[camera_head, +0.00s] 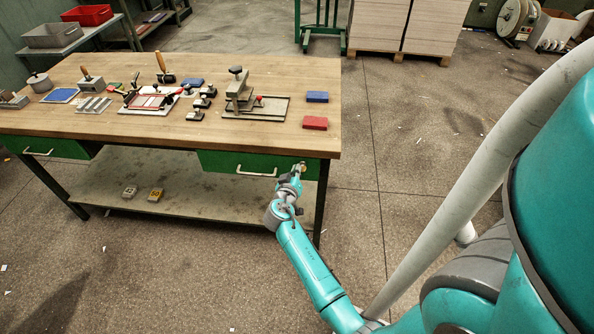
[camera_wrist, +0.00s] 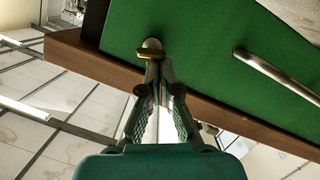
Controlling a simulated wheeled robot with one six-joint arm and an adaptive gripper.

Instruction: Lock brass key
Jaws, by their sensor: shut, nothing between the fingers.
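The brass key (camera_wrist: 152,54) sits at a round silver lock (camera_wrist: 152,43) on the green drawer front (camera_wrist: 200,30). It also shows as a small brass spot in the head view (camera_head: 302,167), near the right end of the drawer front. My gripper (camera_wrist: 158,68) is shut and empty, with its fingertips right at the key's near end. I cannot tell whether they touch it. In the head view my gripper (camera_head: 296,173) is at the drawer's right end, below the tabletop edge. The fingertips hide part of the key's lower side.
A metal drawer handle (camera_wrist: 278,74) is right of the key. The wooden tabletop (camera_head: 230,142) overhangs the drawer and carries several tools, a clamp fixture (camera_head: 240,92), and blue and red blocks. A lower shelf (camera_head: 215,185) is under the bench. The floor at right is open.

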